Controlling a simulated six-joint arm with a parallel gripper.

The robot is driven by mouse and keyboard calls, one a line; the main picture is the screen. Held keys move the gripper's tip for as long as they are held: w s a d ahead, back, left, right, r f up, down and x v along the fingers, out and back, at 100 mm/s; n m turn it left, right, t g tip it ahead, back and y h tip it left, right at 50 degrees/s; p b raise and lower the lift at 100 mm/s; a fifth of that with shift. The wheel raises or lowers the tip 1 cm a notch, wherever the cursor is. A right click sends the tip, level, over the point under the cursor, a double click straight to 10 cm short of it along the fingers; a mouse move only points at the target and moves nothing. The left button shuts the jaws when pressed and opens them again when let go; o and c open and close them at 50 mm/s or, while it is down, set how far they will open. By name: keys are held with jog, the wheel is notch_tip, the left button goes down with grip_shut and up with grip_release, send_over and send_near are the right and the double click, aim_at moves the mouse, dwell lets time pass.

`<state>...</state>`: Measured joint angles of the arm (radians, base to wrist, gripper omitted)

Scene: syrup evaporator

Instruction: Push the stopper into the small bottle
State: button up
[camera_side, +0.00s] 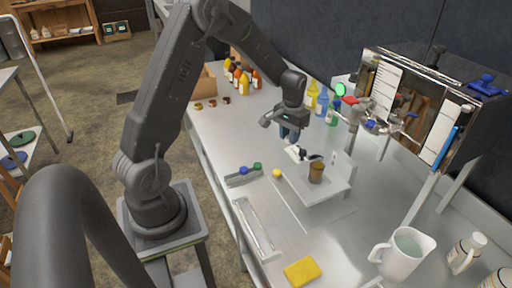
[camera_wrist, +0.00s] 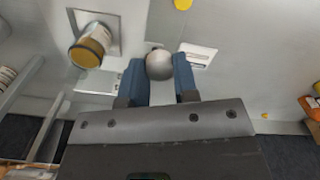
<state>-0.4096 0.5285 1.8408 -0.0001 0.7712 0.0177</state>
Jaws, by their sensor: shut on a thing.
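My gripper (camera_wrist: 160,75) has its blue fingers closed on a round, pale grey thing (camera_wrist: 158,64), which I take to be the stopper. In the side view my gripper (camera_side: 289,136) points down above the steel bench, and the held thing is too small to make out. The small amber-brown bottle (camera_side: 316,173) stands upright on a pale board, to the right of and below my gripper in that picture. In the wrist view the bottle (camera_wrist: 90,47) is left of the fingers, apart from them. Its inside cannot be made out.
The pale board (camera_side: 320,189) carries a white-and-black item (camera_side: 299,154) just below my gripper. A yellow cap (camera_side: 276,173) is near the board's left end. A jug (camera_side: 403,252) and yellow sponge (camera_side: 302,271) stand in front.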

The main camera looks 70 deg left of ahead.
notch_tip(320, 180, up, 8)
jog(key=m, duration=0.2)
send_over(319, 157)
jog(key=shift+w+a+f, duration=0.15)
jog(key=shift+a+f, duration=0.05)
jog(key=shift+f, duration=1.1)
jog(key=shift+w+a+f, duration=0.15)
jog(key=shift+f, duration=1.15)
jog(key=shift+f, duration=1)
jog(key=shift+c, duration=0.2)
dwell(0.5)
jog(key=o, duration=0.8)
jog(key=shift+o, duration=0.4)
jog(key=o, duration=0.4)
jog(key=shift+r, duration=0.1)
jog(key=shift+r, duration=1.95)
